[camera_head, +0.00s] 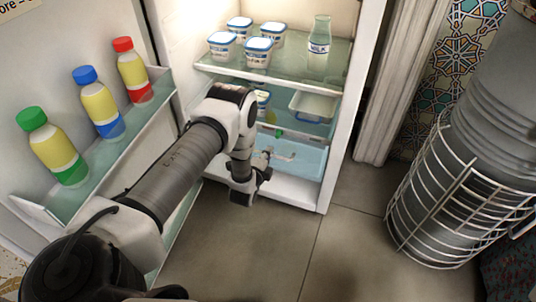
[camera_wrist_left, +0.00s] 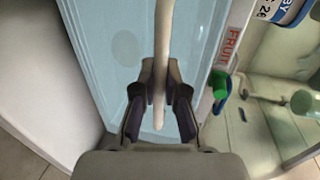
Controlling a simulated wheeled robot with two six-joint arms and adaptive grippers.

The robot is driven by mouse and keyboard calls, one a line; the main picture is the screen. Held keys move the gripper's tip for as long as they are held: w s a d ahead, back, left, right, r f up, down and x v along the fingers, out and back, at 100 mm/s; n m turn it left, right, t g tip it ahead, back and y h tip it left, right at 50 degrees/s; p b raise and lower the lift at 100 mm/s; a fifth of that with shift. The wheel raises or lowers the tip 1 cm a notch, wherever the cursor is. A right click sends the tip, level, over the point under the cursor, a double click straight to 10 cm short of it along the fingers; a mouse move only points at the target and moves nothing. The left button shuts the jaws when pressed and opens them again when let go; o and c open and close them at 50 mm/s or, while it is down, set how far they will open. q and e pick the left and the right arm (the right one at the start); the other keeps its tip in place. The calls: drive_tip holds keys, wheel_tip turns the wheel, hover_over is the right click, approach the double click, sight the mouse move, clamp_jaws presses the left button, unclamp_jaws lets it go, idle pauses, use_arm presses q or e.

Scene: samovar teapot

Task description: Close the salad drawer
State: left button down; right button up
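The salad drawer (camera_head: 309,160) is a pale blue see-through bin low in the open fridge. Its front fills much of the left wrist view (camera_wrist_left: 115,50). A thin whitish handle (camera_wrist_left: 163,30) runs along the front. My left gripper (camera_head: 265,163) is at the drawer front, with its fingers (camera_wrist_left: 161,85) closed in on both sides of the handle. The arm hides the drawer's left part in the head view. I cannot tell how far the drawer stands out. My right gripper is not in view.
The open fridge door (camera_head: 70,200) at the left holds three bottles. White tubs (camera_head: 258,52) and a milk bottle (camera_head: 319,42) stand on the upper shelf. A green item (camera_wrist_left: 219,86) is beside the FRUIT label. A wire basket (camera_head: 455,200) stands right; the floor between is clear.

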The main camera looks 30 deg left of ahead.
use_arm(q)
drive_tip(key=w, duration=0.2)
drive_tip(key=w+a+b, duration=0.1)
drive_tip(key=w, duration=0.1)
drive_tip(key=shift+r, duration=0.1)
drive_tip(key=c, duration=1.2)
unclamp_jaws()
approach(272, 145)
drive_tip(key=shift+s+f, duration=0.35)
drive_tip(key=shift+s, duration=0.2)
drive_tip(key=shift+f, duration=0.1)
